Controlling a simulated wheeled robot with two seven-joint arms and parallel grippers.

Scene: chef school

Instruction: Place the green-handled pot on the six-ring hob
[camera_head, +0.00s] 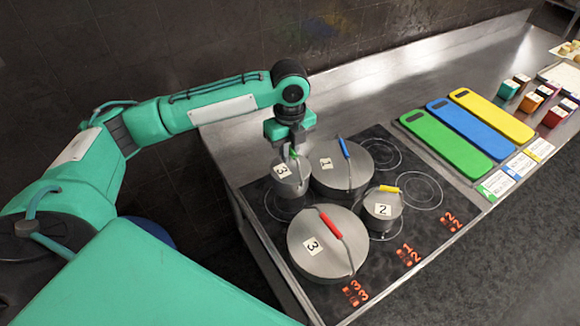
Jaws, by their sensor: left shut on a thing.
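The green-handled pot (291,180), a small grey pot with a 3 label on its lid, is at the far left part of the black six-ring hob (432,226). My left gripper (291,152) points down over it and is shut on its green handle. The gripper hides most of the handle. I cannot tell whether the pot's base touches the hob. My right gripper is not in view.
A blue-handled pot (330,181) stands close on the right. A red-handled pot (310,257) and a small yellow-handled pot (381,218) stand nearer. Two rings at the right are bare. Green (440,140), blue and yellow boards lie beyond the hob.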

